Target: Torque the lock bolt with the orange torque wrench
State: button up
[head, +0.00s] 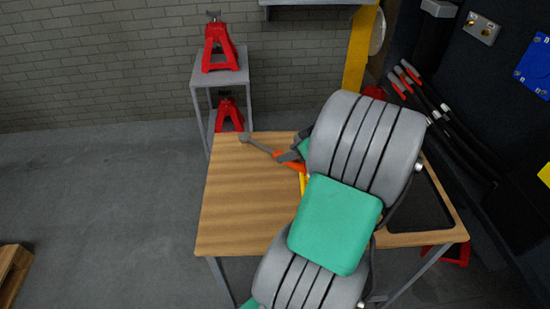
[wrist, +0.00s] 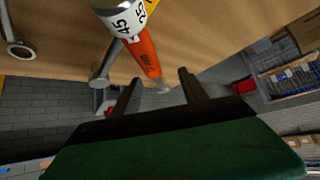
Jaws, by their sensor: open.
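The orange torque wrench (head: 262,148) lies at the back of the wooden table, its grey round head to the left and its orange handle partly hidden by my gripper. In the wrist view its orange handle (wrist: 143,55), with a white numbered scale band, runs toward the gap between my fingers. My gripper (head: 290,155) is open at the handle, with the fingers apart in the wrist view (wrist: 160,88). I cannot tell whether they touch the wrench. I cannot make out the lock bolt in either view.
The wooden table (head: 235,215) has clear room on its left. A black mat (head: 422,205) lies at its right, partly behind my arm. Red jack stands (head: 219,50) occupy a small rack behind. Dark chassis panel and red-tipped cables (head: 410,75) stand at right.

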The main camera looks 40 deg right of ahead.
jog(key=shift+s+d+f, duration=0.15)
jog(key=shift+d+f, duration=0.05)
jog(key=shift+d, duration=0.25)
jog(key=x, duration=0.7)
jog(key=shift+w+d+f+p, duration=0.15)
jog(key=shift+w+p, duration=0.15)
jog(key=shift+c, duration=0.2)
grip_shut()
dwell(0.5)
